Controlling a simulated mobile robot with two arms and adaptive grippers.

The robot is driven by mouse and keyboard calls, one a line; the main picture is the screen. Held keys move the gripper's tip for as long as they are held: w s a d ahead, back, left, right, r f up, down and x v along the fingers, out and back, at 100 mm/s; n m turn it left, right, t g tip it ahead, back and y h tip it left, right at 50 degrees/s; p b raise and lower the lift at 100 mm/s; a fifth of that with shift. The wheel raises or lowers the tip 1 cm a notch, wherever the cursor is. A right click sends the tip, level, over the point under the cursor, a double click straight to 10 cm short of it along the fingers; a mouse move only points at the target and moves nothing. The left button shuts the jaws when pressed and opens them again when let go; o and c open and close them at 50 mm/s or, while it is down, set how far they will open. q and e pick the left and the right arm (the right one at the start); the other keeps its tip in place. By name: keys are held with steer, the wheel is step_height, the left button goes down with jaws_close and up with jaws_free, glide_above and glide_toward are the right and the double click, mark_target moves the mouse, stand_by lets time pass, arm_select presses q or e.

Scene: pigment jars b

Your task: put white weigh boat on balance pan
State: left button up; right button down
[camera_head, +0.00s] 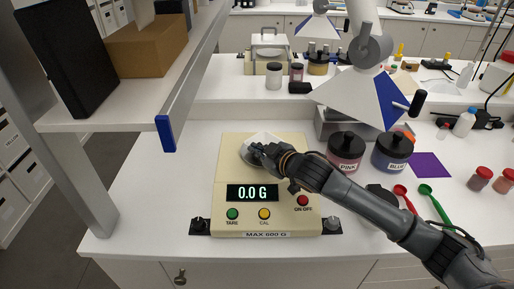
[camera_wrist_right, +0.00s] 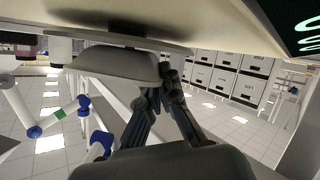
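The white weigh boat (camera_head: 262,138) is over the round pan (camera_head: 246,155) of the beige balance (camera_head: 228,178), whose display reads 0.0 G. My right gripper (camera_head: 264,153) reaches in from the right at the boat's near edge. In the right wrist view, which looks upside down, the boat (camera_wrist_right: 115,65) lies close to the pan (camera_wrist_right: 125,42); I cannot tell whether they touch. The fingers of my right gripper (camera_wrist_right: 168,76) come together at the boat's rim and appear closed on it. My left gripper is not in view.
A pink-labelled jar (camera_head: 346,152) and a blue-labelled jar (camera_head: 391,153) stand right of the balance, beyond my right arm. A red spoon (camera_head: 402,193) and a green spoon (camera_head: 433,203) lie farther right. A shelf (camera_head: 130,110) overhangs at left. The bench left of the balance is clear.

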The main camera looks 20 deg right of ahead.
steer(key=shift+f, duration=0.1)
steer(key=c, duration=2)
jaws_free()
steer(key=o, duration=0.5)
steer(key=shift+s+d, duration=0.15)
steer(key=shift+s, duration=0.2)
steer(key=b+v, duration=0.1)
steer(key=v, duration=0.4)
steer(key=b+v, duration=0.1)
steer(key=v, duration=0.5)
steer(key=shift+s+r, duration=0.1)
steer(key=shift+r, duration=0.2)
